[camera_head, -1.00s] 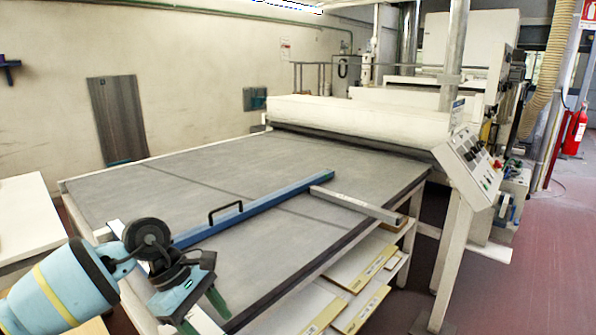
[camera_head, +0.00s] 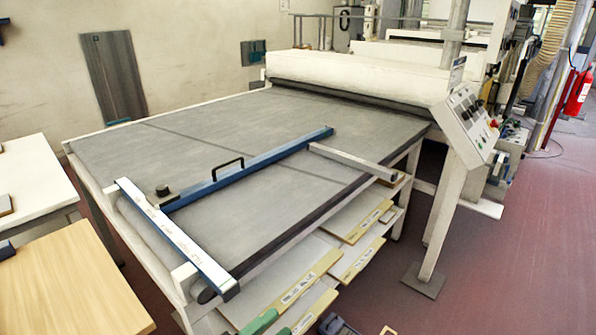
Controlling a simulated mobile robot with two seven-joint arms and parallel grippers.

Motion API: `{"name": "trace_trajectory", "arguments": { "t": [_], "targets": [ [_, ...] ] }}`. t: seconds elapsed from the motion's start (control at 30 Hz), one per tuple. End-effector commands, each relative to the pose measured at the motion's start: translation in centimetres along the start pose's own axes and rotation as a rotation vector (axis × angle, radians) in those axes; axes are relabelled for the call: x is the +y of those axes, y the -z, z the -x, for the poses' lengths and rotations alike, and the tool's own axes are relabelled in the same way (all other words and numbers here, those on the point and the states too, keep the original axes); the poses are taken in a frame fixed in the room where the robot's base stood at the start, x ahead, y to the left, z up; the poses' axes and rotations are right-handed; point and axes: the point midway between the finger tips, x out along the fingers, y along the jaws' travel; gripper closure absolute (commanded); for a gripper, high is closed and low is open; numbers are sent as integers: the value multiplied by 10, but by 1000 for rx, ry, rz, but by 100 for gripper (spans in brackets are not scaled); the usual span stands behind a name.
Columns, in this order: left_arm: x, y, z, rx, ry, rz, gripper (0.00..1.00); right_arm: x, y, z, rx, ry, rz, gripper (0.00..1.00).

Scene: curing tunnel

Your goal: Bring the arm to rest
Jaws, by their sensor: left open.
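My left gripper (camera_head: 270,326) shows only as two green fingertips at the bottom edge, apart and with nothing seen between them. They appear in front of the shelf under the conveyor table. The rest of my left arm is out of the picture. My right gripper is not in view.
The grey conveyor table (camera_head: 240,115) carries a blue bar (camera_head: 255,165) with a black handle and a white-topped rail (camera_head: 165,228) along its near end. Boards (camera_head: 310,275) lie on shelves below. A wooden table (camera_head: 70,285) and white table (camera_head: 35,165) stand left. Red floor is open at right.

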Motion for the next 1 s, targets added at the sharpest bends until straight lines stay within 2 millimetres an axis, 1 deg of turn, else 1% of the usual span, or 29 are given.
{"name": "trace_trajectory", "arguments": {
  "t": [0.03,0.17,0.2,0.27,0.3,0.33,0.37,0.4,0.47,0.5,0.6,0.7,0.8,0.83,0.9,1.0],
  "targets": [
    [8,-2,14,-90,-11,109,43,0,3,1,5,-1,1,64],
    [37,-12,58,-330,-45,395,43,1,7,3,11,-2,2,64],
    [48,-13,75,-406,-56,482,43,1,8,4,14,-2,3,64],
    [63,-13,100,-519,-70,611,43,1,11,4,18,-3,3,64],
    [74,-11,119,-596,-81,697,43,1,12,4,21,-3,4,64],
    [82,-9,134,-654,-88,759,43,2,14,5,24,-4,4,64],
    [89,-6,148,-712,-94,821,43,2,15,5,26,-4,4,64],
    [100,0,169,-791,-103,904,43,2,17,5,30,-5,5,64],
    [114,10,200,-907,-115,1023,43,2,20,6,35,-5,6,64],
    [123,19,221,-983,-121,1098,43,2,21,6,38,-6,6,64],
    [140,41,266,-1151,-132,1258,43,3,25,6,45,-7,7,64],
    [150,62,300,-1275,-139,1368,43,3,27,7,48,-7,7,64],
    [154,75,319,-1348,-140,1432,43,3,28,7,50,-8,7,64],
    [155,77,322,-1361,-141,1444,43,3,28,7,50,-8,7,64],
    [156,81,327,-1380,-141,1460,43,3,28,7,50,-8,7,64],
    [157,82,328,-1385,-142,1464,43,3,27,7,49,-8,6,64]
  ]
}}
